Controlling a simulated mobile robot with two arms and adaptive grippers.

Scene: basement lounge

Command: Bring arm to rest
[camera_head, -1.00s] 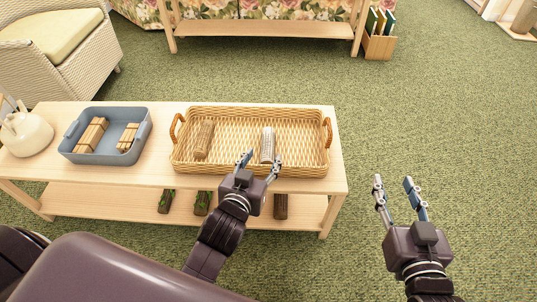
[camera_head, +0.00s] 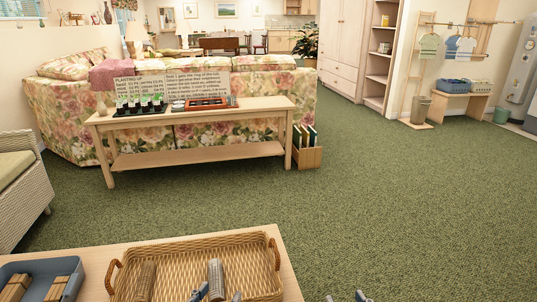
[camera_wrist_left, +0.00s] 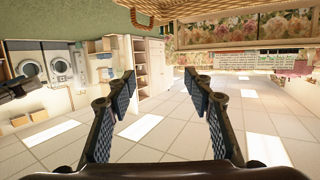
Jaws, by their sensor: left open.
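My left gripper (camera_head: 220,296) is at the bottom edge of the head view, with only its fingertips showing, over the front part of the wicker tray (camera_head: 189,247). In the left wrist view its two fingers (camera_wrist_left: 160,95) are spread apart with nothing between them. My right gripper (camera_head: 345,298) shows only two separated fingertips at the bottom edge, over the carpet right of the table. The tray holds a brown cylinder (camera_head: 146,280) on its left side and a grey cylinder (camera_head: 215,277) near my left fingertips. Both arms are otherwise out of the head view.
A blue bin (camera_head: 40,266) with wooden blocks sits left of the tray on the low table (camera_head: 287,270). A wooden console table (camera_head: 200,156) with signs stands before a floral sofa (camera_head: 60,120). A wicker chair (camera_head: 22,190) is at left. Open green carpet (camera_head: 400,200) lies right.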

